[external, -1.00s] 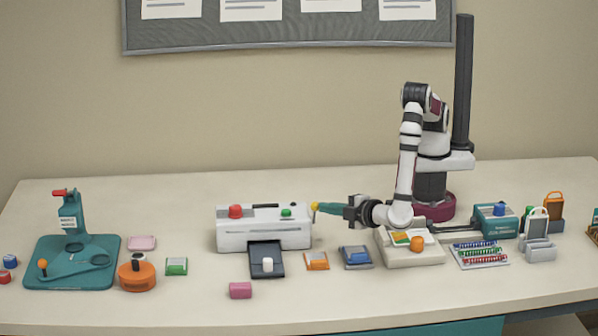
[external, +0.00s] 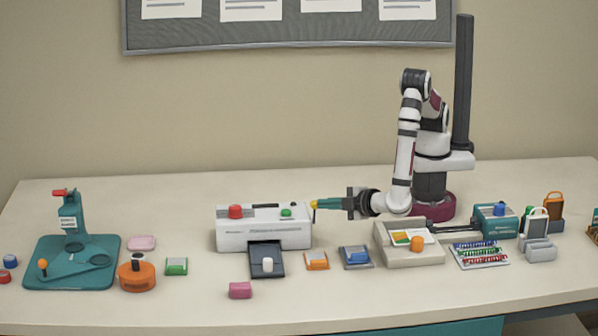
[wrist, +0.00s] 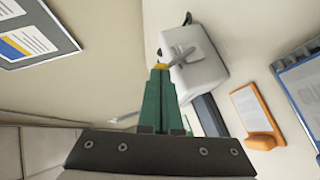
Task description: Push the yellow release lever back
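The white laminator (external: 264,236) stands mid-table, with a red knob and a green button on top. The yellow release lever (external: 314,204) is at its right end; in the wrist view its yellow tip (wrist: 160,66) sits on a grey arm. My gripper (external: 322,204) reaches in from the right, its teal fingers level and at the lever tip. In the wrist view the fingers (wrist: 160,76) lie side by side, closed, with the yellow tip just beyond their ends. They seem to touch it, but contact is not clear. No held object shows between them.
A dark tray (external: 266,262) extends from the laminator's front. Orange (external: 316,260) and blue (external: 355,256) items lie to its right, beside a beige box (external: 405,253). The table behind the laminator is clear up to the wall.

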